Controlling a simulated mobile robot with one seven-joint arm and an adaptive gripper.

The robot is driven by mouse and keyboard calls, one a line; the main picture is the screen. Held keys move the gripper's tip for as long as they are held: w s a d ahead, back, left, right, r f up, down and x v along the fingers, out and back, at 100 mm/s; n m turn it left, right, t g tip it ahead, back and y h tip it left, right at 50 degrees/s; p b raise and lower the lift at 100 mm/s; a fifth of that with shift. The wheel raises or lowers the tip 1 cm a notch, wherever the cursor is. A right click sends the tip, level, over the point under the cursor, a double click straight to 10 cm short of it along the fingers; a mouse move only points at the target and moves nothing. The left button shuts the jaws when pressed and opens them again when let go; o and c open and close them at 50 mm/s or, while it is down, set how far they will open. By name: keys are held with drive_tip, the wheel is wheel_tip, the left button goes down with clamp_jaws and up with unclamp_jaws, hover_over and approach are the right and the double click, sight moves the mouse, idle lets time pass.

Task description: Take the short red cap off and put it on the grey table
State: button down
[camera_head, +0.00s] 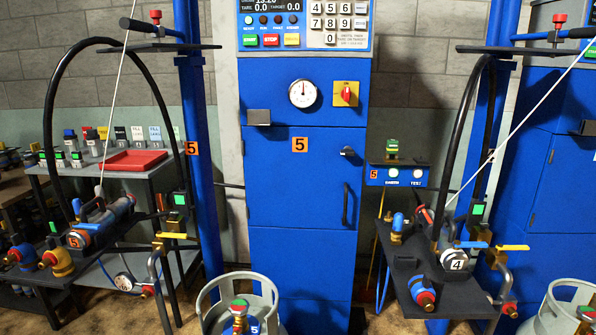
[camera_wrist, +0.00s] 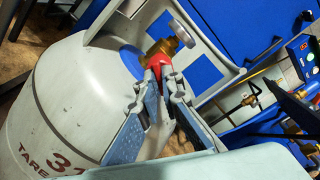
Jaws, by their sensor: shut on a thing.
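In the wrist view the short red cap (camera_wrist: 159,63) sits at the brass valve (camera_wrist: 165,46) on top of a pale grey gas cylinder (camera_wrist: 75,100). My gripper (camera_wrist: 163,78) is shut on the cap, with a fingertip on each side of it. The fingers hide the cap's lower part. The cap lies against the brass; I cannot tell whether it is still fastened. My gripper does not show in the head view. The grey table (camera_head: 90,171) stands at the left in the head view.
A red tray (camera_head: 133,161) and several small bottles and cards take up much of the grey table. A hose rig (camera_head: 100,222) stands in front of it. A grey collar (camera_wrist: 205,50) surrounds the valve. A blue cabinet (camera_head: 300,215) stands in the middle.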

drive_tip(key=shift+s, duration=0.15)
drive_tip(key=shift+s+a+p, duration=0.15)
drive_tip(key=shift+s+p, duration=0.2)
drive_tip(key=shift+s, duration=1.15)
drive_tip(key=shift+s+a+p, duration=0.1)
drive_tip(key=shift+s+p, duration=0.25)
drive_tip(key=shift+s, duration=1.1)
